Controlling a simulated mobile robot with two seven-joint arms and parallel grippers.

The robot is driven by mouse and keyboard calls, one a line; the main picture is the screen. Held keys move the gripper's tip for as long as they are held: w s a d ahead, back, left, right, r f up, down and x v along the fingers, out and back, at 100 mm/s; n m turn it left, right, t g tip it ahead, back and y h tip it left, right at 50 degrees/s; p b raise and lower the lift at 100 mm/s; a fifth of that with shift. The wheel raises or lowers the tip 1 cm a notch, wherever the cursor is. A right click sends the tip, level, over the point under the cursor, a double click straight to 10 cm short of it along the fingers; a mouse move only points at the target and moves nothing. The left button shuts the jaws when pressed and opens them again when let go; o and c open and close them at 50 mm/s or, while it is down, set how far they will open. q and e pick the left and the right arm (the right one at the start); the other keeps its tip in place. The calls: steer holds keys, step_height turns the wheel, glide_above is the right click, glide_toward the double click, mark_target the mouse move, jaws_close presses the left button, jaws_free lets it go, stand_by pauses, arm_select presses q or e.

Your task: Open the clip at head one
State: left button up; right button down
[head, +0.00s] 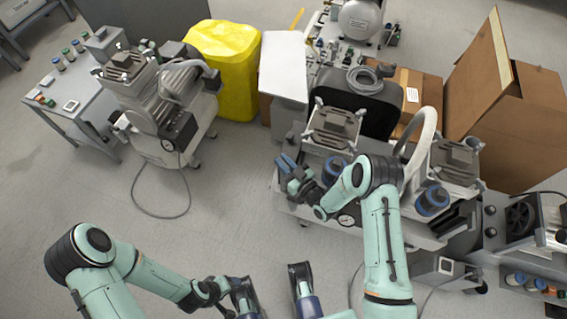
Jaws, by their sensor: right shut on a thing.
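A dental compressor with two grey ribbed heads stands right of centre. One head (335,127) is on the left and the other head (457,160) on the right; I cannot read which is head one. A blue round part (432,200) sits below the right head, and a similar one is partly behind my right arm. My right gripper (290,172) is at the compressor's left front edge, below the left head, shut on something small. The clip is too small and covered to make out. My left gripper (222,292) is low in the picture, away from the compressor; its fingers are unclear.
Another compressor (160,100) stands at the left beside a small metal table (85,100). A yellow bin (224,62) and an open cardboard box (515,120) stand behind. A white curved hose (424,140) rises between the heads. The floor (235,220) between the compressors is mostly clear.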

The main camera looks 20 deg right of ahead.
mark_target(284, 163)
arm_select(q)
steer(key=shift+w+f, duration=0.1)
steer(key=shift+w, duration=0.05)
arm_select(e)
steer(key=shift+f, duration=0.1)
steer(key=c, duration=1.1)
jaws_free()
steer(key=shift+c, duration=0.2)
arm_select(q)
steer(key=s+d+r+g+p, duration=0.1)
steer(key=s+r+p, duration=0.2)
steer(key=s+r, duration=0.1)
steer(key=shift+s+d+r+h+p, duration=0.2)
steer(key=shift+s+d+h+p, duration=0.1)
steer(key=shift+s+d+p, duration=0.1)
arm_select(e)
step_height(284, 163, up, 20)
